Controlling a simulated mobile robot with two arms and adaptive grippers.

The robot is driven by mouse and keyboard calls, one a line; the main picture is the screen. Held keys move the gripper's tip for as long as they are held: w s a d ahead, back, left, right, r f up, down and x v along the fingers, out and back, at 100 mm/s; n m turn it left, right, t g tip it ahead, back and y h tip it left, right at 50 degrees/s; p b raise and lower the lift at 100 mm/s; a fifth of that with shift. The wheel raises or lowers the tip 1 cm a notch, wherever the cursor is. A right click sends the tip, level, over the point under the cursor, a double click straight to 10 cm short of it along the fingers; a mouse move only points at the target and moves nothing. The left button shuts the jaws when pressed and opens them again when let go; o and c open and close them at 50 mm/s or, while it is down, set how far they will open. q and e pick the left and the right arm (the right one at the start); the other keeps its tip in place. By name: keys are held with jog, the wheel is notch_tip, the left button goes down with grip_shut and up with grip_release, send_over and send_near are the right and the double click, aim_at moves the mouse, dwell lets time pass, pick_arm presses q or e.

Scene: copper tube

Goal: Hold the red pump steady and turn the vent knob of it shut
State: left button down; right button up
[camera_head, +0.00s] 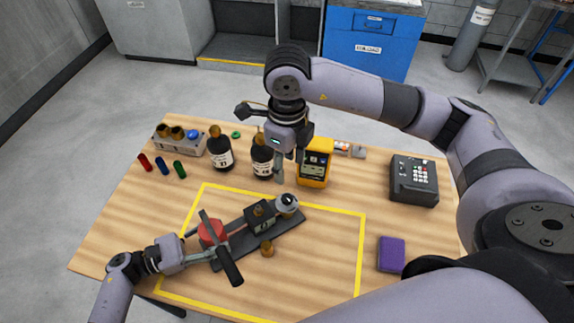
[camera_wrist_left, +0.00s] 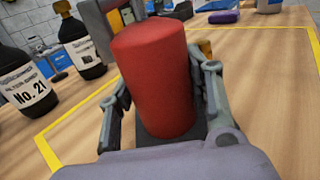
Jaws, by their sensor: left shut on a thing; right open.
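The red pump body (camera_head: 211,233) shows as a red cylinder (camera_wrist_left: 158,80) in the left wrist view. It lies on a dark base plate (camera_head: 276,232) with a black block (camera_head: 260,218) and a round grey gauge-like part (camera_head: 287,204). A dark bar crosses over the red body. My left gripper (camera_head: 216,248) is shut on the red body, with fingers on both sides (camera_wrist_left: 160,110). A small brass knob (camera_head: 267,248) stands beside the plate; I cannot tell whether it is the vent knob. My right gripper (camera_head: 290,163) is open, above and behind the pump.
Two dark bottles (camera_head: 220,152) (camera_head: 262,160) and a yellow meter (camera_head: 314,165) stand close to my right gripper. A keypad device (camera_head: 414,181) and a purple box (camera_head: 391,254) are on the right. Yellow tape (camera_head: 362,250) outlines the work area, clear on its right side.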

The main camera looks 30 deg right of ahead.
pick_arm(q)
jog(key=c, duration=0.7)
grip_release()
